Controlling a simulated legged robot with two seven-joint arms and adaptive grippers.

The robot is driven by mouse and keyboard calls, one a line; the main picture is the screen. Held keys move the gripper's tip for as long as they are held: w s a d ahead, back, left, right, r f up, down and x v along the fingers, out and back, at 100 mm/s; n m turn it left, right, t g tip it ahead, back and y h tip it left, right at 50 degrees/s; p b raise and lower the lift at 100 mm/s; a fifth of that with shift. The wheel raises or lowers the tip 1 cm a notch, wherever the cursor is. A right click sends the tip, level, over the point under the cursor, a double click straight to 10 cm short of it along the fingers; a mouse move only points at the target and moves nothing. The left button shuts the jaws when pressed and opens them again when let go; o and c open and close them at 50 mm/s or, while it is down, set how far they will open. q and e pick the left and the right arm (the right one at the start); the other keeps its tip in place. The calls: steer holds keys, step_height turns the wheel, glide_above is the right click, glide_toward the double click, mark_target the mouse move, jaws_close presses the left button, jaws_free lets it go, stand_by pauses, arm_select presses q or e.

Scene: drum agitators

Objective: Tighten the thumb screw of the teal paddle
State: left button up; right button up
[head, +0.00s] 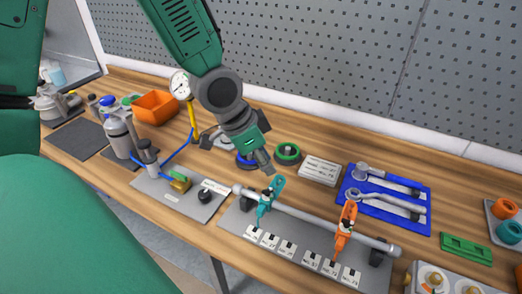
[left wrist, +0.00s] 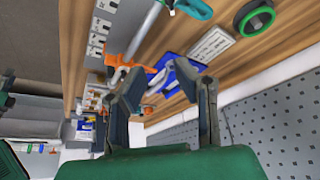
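The teal paddle (head: 268,197) sits on a grey horizontal shaft (head: 305,217), near its left end, tilted up to the right. Its thumb screw is too small to make out. Part of the teal paddle also shows at the top edge of the left wrist view (left wrist: 192,9). My left gripper (head: 264,166) is just above and behind the paddle, apart from it. In the left wrist view the two fingers (left wrist: 160,85) stand apart with nothing held between them. My right gripper is in neither view.
An orange paddle (head: 345,228) sits farther right on the shaft, above a labelled grey base (head: 235,223). A blue tray (head: 415,203) with tools lies behind it. A pressure gauge (head: 180,84), orange bin (head: 155,106) and green-black ring (head: 287,153) stand behind and left.

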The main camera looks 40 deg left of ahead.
arm_select(q)
steer(key=v, duration=0.3)
steer(key=shift+a, duration=0.15)
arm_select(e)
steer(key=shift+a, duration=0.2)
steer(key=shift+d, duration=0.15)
